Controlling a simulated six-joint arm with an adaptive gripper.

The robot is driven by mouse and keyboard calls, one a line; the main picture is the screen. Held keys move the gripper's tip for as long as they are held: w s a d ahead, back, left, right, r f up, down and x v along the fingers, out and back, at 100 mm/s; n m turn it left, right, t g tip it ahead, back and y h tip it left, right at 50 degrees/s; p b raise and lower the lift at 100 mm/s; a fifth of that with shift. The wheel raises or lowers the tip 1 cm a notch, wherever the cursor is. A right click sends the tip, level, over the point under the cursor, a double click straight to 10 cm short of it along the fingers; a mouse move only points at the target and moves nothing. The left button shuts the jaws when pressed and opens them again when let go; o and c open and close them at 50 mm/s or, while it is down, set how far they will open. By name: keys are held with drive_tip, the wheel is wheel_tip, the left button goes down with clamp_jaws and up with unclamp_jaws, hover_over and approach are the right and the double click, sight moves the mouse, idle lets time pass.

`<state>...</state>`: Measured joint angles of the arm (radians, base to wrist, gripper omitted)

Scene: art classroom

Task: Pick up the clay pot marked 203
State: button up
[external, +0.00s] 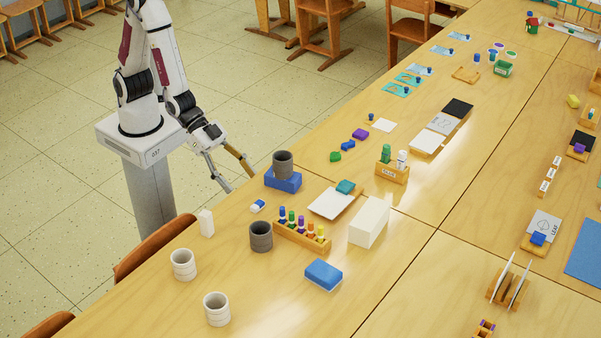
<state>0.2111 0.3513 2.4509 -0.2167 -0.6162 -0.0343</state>
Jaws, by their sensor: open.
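Several small ribbed pots stand upright on the table's near left part. One dark grey pot (283,163) sits on a blue block (283,181). A second dark grey pot (261,236) stands on the table. Two whitish pots, one at the left (183,264) and one nearer the front (217,309), also stand there. No number can be read on any pot, so I cannot tell which is 203. My gripper (240,183) is open and empty, pointing down, left of the blue block and apart from it, near the table's edge.
A white upright block (207,223) and an eraser (258,206) are near the left edge. A chair (155,249) adjoins the table.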

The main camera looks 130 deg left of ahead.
drive_tip(key=t, duration=0.2)
approach(268, 235)
drive_tip(key=r, duration=0.1)
drive_tip(key=shift+s+f+m+t+y, duration=0.3)
drive_tip(key=shift+s+f+t+y, duration=0.15)
drive_tip(key=shift+f, duration=0.35)
drive_tip(key=shift+x, duration=1.2)
drive_tip(key=shift+f, duration=0.1)
drive_tip(key=shift+f+x, duration=0.15)
drive_tip(key=shift+x, duration=1.15)
drive_tip(key=shift+f+x, duration=0.15)
drive_tip(key=shift+x, duration=1.1)
drive_tip(key=shift+s+d, duration=0.1)
drive_tip(key=shift+c, duration=0.4)
drive_tip(key=c, duration=1.2)
